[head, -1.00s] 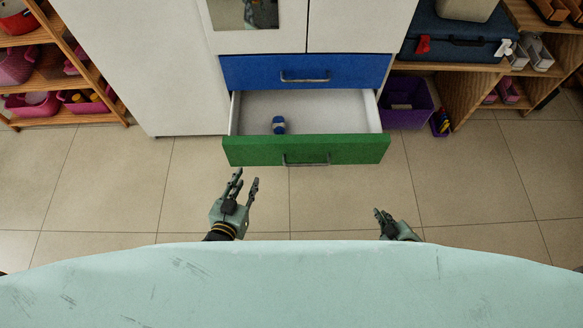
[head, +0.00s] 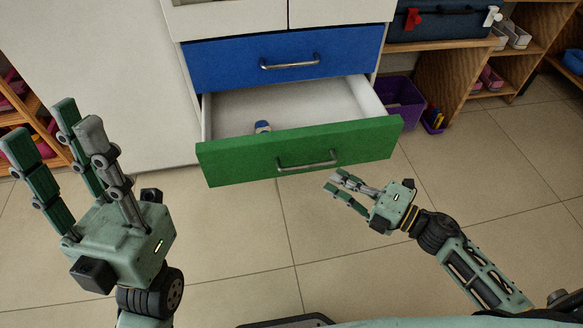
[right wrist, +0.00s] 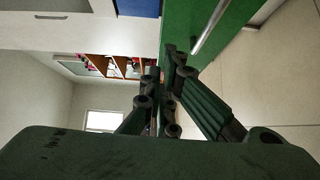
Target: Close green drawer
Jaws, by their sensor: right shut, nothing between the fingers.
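The green drawer (head: 300,152) is pulled out below the blue drawer, its front apart from the white cabinet. Its front has a metal handle (head: 307,161). A small blue-and-white item (head: 262,127) lies inside, partly hidden by the front. My right gripper (head: 335,184) is shut and empty, just in front of and below the drawer front, right of the handle's middle. In the right wrist view, its fingers (right wrist: 172,75) are beside the green front and handle (right wrist: 209,28). My left gripper (head: 62,125) is raised at the left, open and empty, fingers spread and pointing up.
The shut blue drawer (head: 285,60) is directly above. A purple bin (head: 402,103) stands on the floor right of the drawer. Wooden shelves (head: 455,85) are at right and far left. The tiled floor in front of the drawer is open.

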